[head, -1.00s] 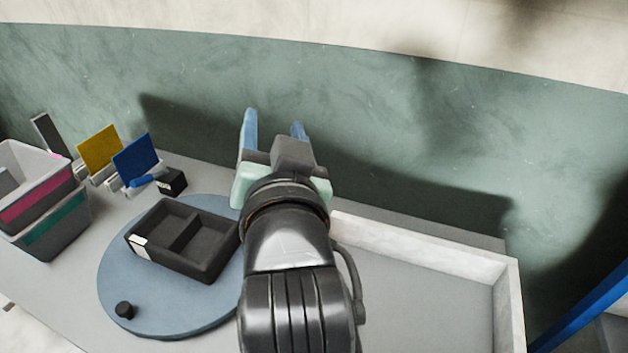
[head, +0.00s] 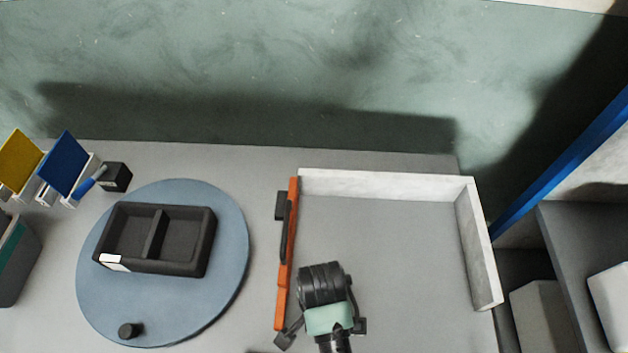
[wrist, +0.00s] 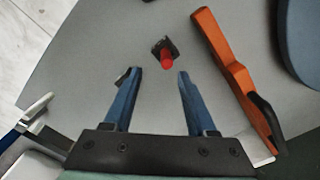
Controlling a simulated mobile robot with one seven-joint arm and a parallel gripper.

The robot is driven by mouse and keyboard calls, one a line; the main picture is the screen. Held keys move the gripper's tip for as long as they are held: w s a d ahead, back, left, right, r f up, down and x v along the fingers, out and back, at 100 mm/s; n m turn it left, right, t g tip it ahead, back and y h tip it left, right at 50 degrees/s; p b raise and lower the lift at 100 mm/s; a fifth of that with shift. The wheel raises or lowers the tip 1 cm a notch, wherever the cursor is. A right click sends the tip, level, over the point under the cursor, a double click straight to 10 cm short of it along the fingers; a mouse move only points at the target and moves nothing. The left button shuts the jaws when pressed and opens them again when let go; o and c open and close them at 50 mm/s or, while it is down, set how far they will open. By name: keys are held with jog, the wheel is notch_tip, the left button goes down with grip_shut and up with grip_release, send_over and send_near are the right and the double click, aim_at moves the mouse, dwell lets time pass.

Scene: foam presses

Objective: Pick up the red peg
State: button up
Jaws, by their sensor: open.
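The red peg (wrist: 167,61) shows in the wrist view, with its lower end at a small black square piece (wrist: 160,45) on the grey surface; whether it is seated in that piece I cannot tell. My gripper (wrist: 158,74) is open and empty, its two blue fingers apart. The peg appears just beyond the fingertips, roughly between them and nearer the right finger. In the head view my green-and-black wrist (head: 330,318) shows at the lower middle, and the peg is not visible there.
An orange bar with a black handle (wrist: 228,68) lies right of the fingers; it also shows in the head view (head: 286,255). A blue disc (head: 232,240) carries a black two-compartment tray (head: 160,270) and black knob (head: 130,330). A pale low wall (head: 400,186) borders the grey area.

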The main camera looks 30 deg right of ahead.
jog(key=shift+w+a+f+p, duration=0.1)
jog(key=shift+a+f, duration=0.05)
jog(key=shift+f, duration=0.85)
jog(key=shift+w+a+f+p, duration=0.1)
jog(key=shift+w+f+p, duration=0.05)
jog(key=shift+f, duration=0.8)
jog(key=shift+w+a+f+p, duration=0.1)
jog(key=shift+a+f, duration=0.05)
jog(key=shift+f, duration=0.85)
grip_shut()
